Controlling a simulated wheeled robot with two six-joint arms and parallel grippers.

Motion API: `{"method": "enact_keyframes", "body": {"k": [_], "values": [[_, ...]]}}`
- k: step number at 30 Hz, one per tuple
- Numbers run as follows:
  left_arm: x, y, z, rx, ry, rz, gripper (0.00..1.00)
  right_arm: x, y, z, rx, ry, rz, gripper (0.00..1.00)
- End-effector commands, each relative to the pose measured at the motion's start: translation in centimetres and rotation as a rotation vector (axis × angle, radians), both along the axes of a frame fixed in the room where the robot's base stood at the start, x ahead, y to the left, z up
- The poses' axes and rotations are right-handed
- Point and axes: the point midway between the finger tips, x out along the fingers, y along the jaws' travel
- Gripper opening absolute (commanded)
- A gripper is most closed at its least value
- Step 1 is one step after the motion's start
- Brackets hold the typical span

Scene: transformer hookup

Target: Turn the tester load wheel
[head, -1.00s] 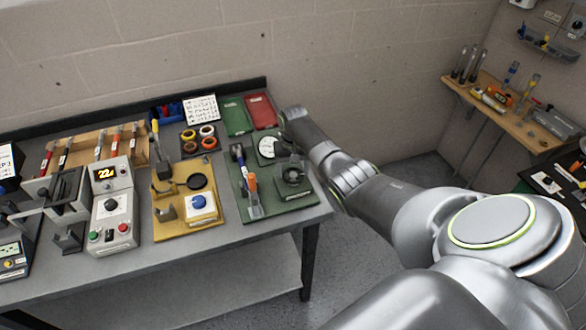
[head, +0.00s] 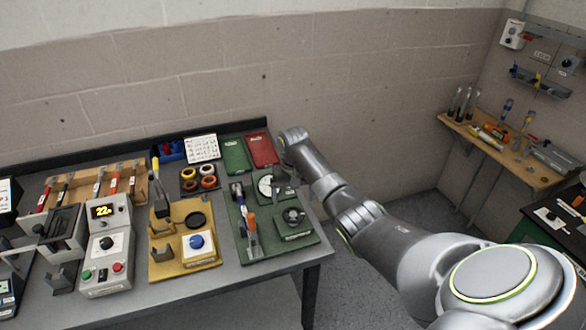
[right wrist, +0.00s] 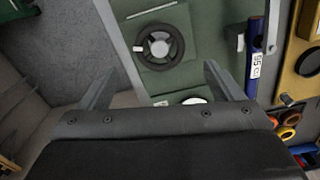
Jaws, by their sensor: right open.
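The tester load wheel is a black round handwheel (head: 292,216) on a green board (head: 270,240) at the right end of the bench. In the right wrist view the wheel (right wrist: 160,47) shows from above, with a pale hub and dark rim. My right gripper (right wrist: 158,66) is open and empty, its two fingers spread to either side of the wheel in that view, apart from it. In the head view its arm reaches over the back of the green board, and the jaws there are small and partly hidden. My left gripper is not in view.
On the board beside the wheel are a white dial (head: 265,186) and an orange-handled lever (head: 251,222). A blue labelled tool (right wrist: 256,66) lies near it. A yellow board (head: 185,258) and a grey control box (head: 107,245) stand to the left. The bench ends just right of the green board.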

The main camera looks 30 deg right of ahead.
Motion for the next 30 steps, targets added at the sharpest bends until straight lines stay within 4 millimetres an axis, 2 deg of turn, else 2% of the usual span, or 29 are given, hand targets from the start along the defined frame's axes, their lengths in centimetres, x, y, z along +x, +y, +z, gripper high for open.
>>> {"method": "enact_keyframes", "body": {"k": [11, 12, 18, 30], "values": [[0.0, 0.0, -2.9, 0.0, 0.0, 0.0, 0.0, 0.1, -0.1, 9.1, -0.002, -0.007, 0.001, 0.87], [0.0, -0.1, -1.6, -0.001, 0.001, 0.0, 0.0, 0.0, 0.0, 10.2, 0.0, -0.001, 0.0, 0.87], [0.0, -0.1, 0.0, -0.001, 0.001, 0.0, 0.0, 0.0, 0.0, 11.7, 0.0, 0.001, 0.0, 0.87], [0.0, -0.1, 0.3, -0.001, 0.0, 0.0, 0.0, 0.0, 0.0, 12.0, 0.0, 0.0, 0.0, 0.87]]}}
